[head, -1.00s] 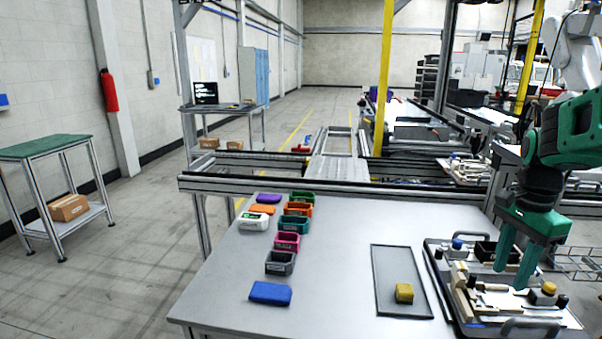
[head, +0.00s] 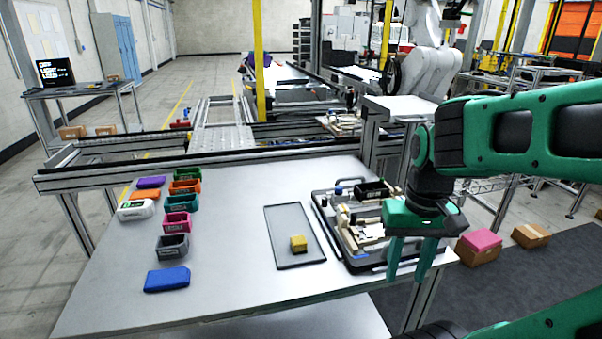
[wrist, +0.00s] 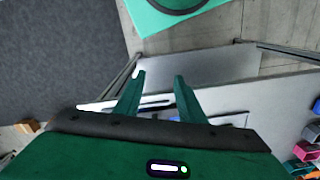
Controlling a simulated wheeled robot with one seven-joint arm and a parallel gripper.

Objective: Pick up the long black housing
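A black block-like part (head: 371,189), which may be the long black housing, sits at the back of the black pallet tray (head: 322,212) on the right of the table. My gripper (head: 407,278) is in front of the tray's right part, near the table's right edge, with its two green fingers apart and nothing between them. It hides part of the tray. In the wrist view my gripper (wrist: 160,76) also shows open and empty, with the grey table beyond it. The black part cannot be made out in the wrist view.
Cardboard boxes (head: 478,247) stand on the floor at right.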

